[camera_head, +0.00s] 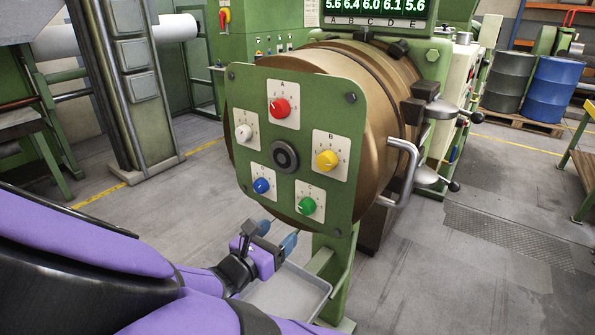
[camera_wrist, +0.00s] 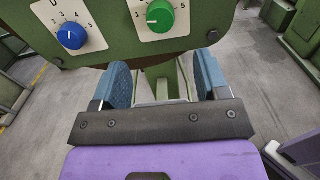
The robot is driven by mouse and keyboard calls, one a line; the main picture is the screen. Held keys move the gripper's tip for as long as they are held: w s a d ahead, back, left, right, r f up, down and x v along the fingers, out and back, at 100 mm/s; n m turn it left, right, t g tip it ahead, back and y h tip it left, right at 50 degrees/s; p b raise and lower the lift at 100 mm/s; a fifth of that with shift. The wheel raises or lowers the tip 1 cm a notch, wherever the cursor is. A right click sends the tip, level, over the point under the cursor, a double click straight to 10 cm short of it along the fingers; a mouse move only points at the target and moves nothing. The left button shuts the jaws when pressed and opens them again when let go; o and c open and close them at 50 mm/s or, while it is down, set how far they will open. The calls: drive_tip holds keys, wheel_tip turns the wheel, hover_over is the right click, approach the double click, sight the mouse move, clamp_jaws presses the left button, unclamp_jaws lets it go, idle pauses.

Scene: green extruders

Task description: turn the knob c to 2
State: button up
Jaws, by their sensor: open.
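Knob c (camera_head: 307,205) is the green knob at the lower right of the green panel (camera_head: 335,95), on a white plate labelled C. In the wrist view the green knob (camera_wrist: 160,16) is at the top centre, with a scale on its plate; its white mark appears to point left, toward 1. My gripper (camera_head: 277,234) is below and slightly left of the green knob, its blue fingers apart and empty. In the wrist view the open fingers (camera_wrist: 162,68) are below the knob, one on each side, and do not touch it.
The panel also carries a red knob (camera_head: 279,107), a white knob (camera_head: 244,132), a yellow knob (camera_head: 327,159) and a blue knob (camera_head: 261,185), around a dark round button (camera_head: 284,156). A grey tray (camera_head: 290,296) is below. A metal handle (camera_head: 403,170) juts out at the right.

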sight(304, 210)
drive_tip(key=x, duration=1)
drive_tip(key=c, duration=0.9)
